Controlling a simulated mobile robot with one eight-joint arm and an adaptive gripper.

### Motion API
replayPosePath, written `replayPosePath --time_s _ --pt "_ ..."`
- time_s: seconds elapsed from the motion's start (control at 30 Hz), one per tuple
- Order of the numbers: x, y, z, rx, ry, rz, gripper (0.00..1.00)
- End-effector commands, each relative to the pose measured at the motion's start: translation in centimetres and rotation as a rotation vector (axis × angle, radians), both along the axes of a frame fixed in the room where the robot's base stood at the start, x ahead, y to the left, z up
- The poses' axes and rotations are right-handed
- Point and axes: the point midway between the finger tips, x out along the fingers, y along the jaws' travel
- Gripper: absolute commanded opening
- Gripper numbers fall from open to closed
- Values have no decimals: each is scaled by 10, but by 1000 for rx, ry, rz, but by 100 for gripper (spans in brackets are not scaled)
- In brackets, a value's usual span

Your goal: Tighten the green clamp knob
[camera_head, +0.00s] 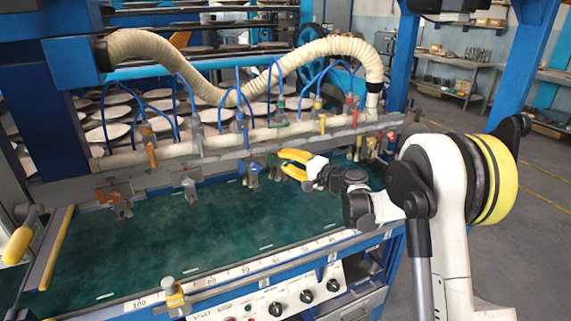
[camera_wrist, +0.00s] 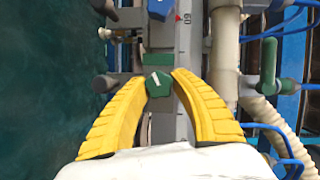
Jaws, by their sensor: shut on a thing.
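The green clamp knob (camera_wrist: 159,83) is a small faceted knob with a white mark, sitting over the grey rail in the wrist view. The yellow fingertips of my gripper (camera_wrist: 161,78) are on either side of it, and the gripper is shut on it. In the head view my gripper (camera_head: 284,163) reaches in from the right to the front of the machine's rail, its yellow fingers facing left. I cannot make out the green knob there, at the fingertips. The clamp body under the knob is mostly hidden in the wrist view.
A blue knob (camera_wrist: 159,9) sits on the rail just beyond the green one. A green valve handle (camera_wrist: 268,66) and blue hoses are to the right. In the head view, a cream corrugated hose (camera_head: 300,58) arches above, and the green bed (camera_head: 150,245) below is mostly clear.

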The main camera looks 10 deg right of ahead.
Motion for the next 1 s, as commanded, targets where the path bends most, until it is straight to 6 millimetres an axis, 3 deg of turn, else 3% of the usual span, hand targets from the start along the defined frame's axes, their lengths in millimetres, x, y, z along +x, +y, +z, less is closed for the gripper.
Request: replayPosePath --time_s 0.5,1.0 --pt "0 1 -2 356 116 1 0" --pt "0 1 0 445 145 1 0"
